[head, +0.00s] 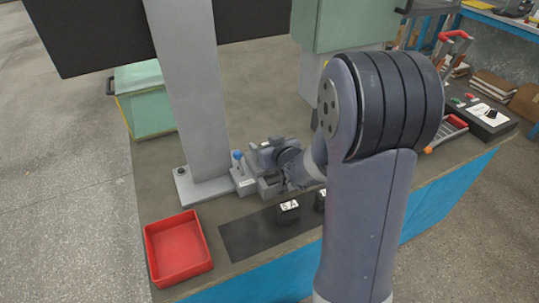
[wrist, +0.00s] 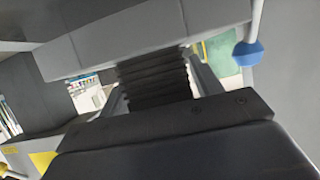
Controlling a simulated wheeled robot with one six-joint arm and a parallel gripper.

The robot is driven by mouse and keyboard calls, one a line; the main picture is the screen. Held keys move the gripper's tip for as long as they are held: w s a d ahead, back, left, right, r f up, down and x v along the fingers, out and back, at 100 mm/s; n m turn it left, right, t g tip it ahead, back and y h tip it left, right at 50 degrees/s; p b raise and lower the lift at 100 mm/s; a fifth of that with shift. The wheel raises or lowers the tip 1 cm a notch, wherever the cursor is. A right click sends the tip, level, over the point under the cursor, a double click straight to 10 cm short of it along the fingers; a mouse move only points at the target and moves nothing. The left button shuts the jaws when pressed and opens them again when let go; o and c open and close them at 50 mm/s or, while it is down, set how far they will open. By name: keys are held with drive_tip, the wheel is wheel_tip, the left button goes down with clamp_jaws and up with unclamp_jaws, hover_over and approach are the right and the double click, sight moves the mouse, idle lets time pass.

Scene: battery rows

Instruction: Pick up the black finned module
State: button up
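A black finned module (wrist: 154,80) shows in the wrist view, its stacked fins between an upper grey bar and a dark lower jaw. Its lower end is hidden behind that jaw. I see no clear gap at either end, but cannot tell whether my gripper presses on it. In the head view my gripper (head: 272,166) is low over the bench beside a grey fixture (head: 243,180) with a blue knob (head: 237,155); the knob also shows in the wrist view (wrist: 248,53). The finned module cannot be made out in the head view.
A black block with white marking (head: 288,211) stands on a dark mat (head: 245,238); another is partly hidden by my arm. A red tray (head: 178,248) lies at the front left. A grey post (head: 195,90) rises close behind my gripper. A green box (head: 146,100) stands behind.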

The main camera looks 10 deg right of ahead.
drive_tip(key=c, duration=0.8)
